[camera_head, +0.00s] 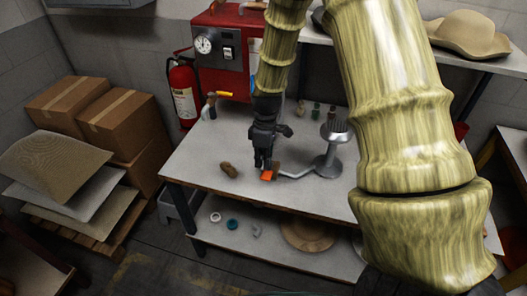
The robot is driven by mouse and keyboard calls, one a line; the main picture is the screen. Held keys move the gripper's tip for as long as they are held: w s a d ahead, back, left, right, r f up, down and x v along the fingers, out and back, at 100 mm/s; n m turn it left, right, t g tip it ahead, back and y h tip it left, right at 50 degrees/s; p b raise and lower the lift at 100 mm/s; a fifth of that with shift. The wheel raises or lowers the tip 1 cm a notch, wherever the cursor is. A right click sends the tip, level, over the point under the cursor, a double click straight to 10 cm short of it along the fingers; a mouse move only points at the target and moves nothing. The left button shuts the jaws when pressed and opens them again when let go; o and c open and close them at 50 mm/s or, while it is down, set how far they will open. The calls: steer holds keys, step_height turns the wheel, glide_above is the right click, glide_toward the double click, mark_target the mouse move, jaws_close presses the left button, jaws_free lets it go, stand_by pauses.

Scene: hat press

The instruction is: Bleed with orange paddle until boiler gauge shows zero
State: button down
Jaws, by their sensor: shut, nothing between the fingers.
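The orange paddle (268,175) lies low over the white table (195,160), at the end of a grey metal arm that runs right to a steel stand (327,165). My gripper (264,166) points down, its fingers shut and empty, right at the paddle's upper edge. I cannot tell whether they touch. The red boiler (222,65) stands at the back of the table. Its round white gauge (204,45) is on the front panel, too small to read the needle. My own arm hides the boiler's right side and much of the table's right.
A brown lump (229,170) lies left of my gripper. Small bottles (316,111) stand behind the steel stand. A yellow-handled tool (219,94) is near the boiler. A fire extinguisher (184,92) and cardboard boxes (118,125) are at left. A hat (470,34) rests on the upper right shelf.

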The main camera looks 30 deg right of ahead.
steer(key=shift+s+a+f+p, duration=0.15)
steer(key=shift+f+p, duration=0.15)
steer(key=shift+f, duration=0.85)
steer(key=shift+f, duration=0.1)
